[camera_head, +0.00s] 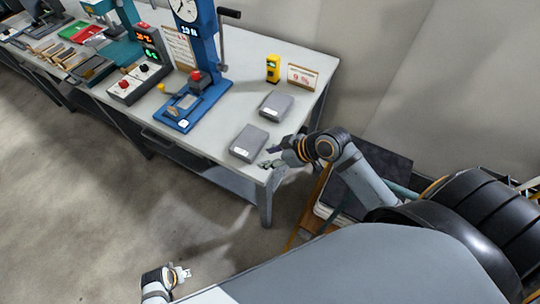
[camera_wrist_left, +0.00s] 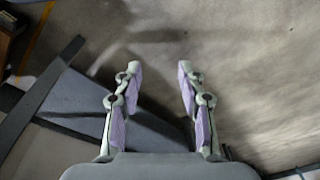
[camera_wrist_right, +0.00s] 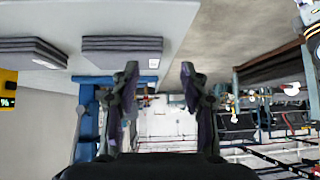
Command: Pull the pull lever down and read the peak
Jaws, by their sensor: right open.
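The blue test stand (camera_head: 207,55) stands upright on the grey table, with a round dial (camera_head: 186,9) and a small lit readout near its top. The pull lever (camera_head: 229,14) is a dark handle at the upper right of the stand, with a grey arm hanging below it. My right gripper (camera_head: 268,158) is at the table's front right corner, well away from the lever; it is open and empty in the right wrist view (camera_wrist_right: 158,95). My left gripper (camera_head: 184,273) is low over the floor, open and empty in the left wrist view (camera_wrist_left: 160,90).
A control box (camera_head: 138,84) sits left of the stand.

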